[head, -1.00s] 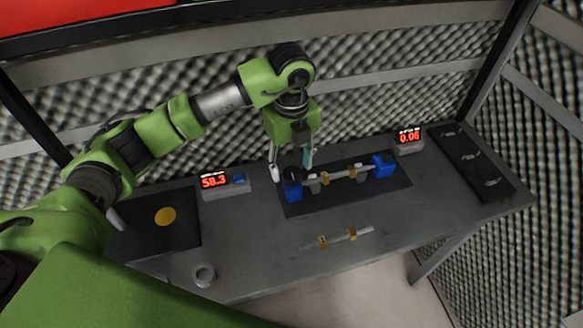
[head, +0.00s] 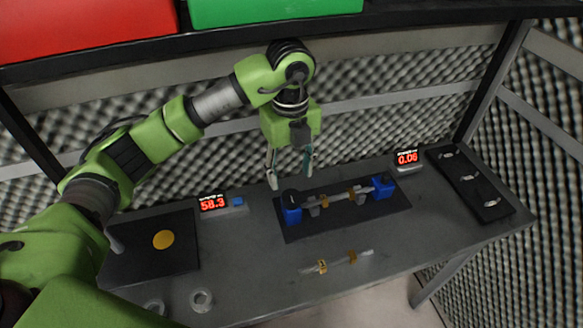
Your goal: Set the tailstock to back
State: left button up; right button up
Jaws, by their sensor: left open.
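A fixture on a dark base plate (head: 345,220) has a blue block with a dark round top (head: 293,215) at its left end. A second blue block (head: 384,187) is at its right end. A thin shaft with brass-coloured collars (head: 340,199) lies between them. I cannot tell from the picture which block is the tailstock. My left gripper (head: 291,180) points down above and slightly behind the left block. Its fingers are apart with nothing between them. My right gripper is out of view.
A loose shaft (head: 338,262) lies in front of the fixture. Red displays (head: 213,203) and (head: 407,158) stand behind. A dark mat with a yellow disc (head: 163,240) is at left, a ring (head: 201,300) at front, a dark tray (head: 470,185) at right.

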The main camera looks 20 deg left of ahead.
aim_at(381, 187)
jog(key=k+l, duration=0.85)
